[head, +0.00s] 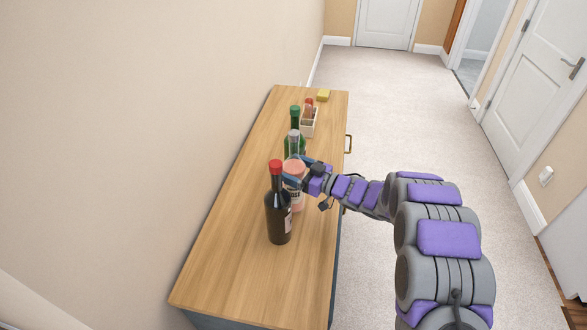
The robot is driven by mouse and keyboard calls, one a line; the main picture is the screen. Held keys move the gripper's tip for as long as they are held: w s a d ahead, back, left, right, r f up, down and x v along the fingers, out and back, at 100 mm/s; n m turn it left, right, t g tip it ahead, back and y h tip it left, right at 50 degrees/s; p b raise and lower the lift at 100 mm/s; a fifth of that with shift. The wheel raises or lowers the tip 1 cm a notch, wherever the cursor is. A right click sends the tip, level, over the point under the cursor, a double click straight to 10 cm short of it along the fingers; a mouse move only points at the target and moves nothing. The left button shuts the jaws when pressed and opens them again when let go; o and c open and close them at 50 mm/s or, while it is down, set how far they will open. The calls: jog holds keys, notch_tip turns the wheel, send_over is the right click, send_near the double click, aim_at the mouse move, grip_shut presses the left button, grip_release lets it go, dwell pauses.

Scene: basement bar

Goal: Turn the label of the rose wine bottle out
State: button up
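The rose wine bottle (296,198) stands upright on the wooden cabinet top (236,222), with pink contents and a grey neck. Part of a pale label shows on its side facing me, to the right. A dark bottle with a red cap (278,213) stands in front of it and hides its left side. My gripper (292,172) reaches in from the right at the rose bottle's upper body, with blue fingers on either side of it. I cannot tell whether the fingers press on the glass.
A green bottle (295,118) stands behind the rose bottle. Farther back are a small pale caddy (309,125) with red-topped bottles and a yellow block (323,95). The wall (150,130) runs along the left. The near cabinet top is clear.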

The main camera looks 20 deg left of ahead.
jog(key=c, duration=0.4)
jog(key=shift+w+r+n+g+p, duration=0.15)
jog(key=shift+n+g+p, duration=0.25)
jog(key=shift+p, duration=0.65)
jog(key=shift+n+g+p, duration=0.7)
jog(key=shift+g+p, duration=0.4)
jog(key=shift+p, duration=0.6)
jog(key=shift+g+p, duration=0.3)
jog(key=shift+p, duration=0.05)
jog(key=shift+n+g+p, duration=0.55)
jog(key=shift+n+g, duration=0.25)
jog(key=shift+g, duration=0.2)
jog(key=shift+f+n+g+h+b, duration=0.2)
jog(key=shift+n+g+h+b, duration=0.25)
jog(key=shift+n+g, duration=0.55)
jog(key=shift+g+h+b, duration=0.25)
jog(key=shift+g+b, duration=0.1)
jog(key=shift+g, duration=0.15)
jog(key=shift+n+g, duration=0.3)
jog(key=shift+g, duration=0.1)
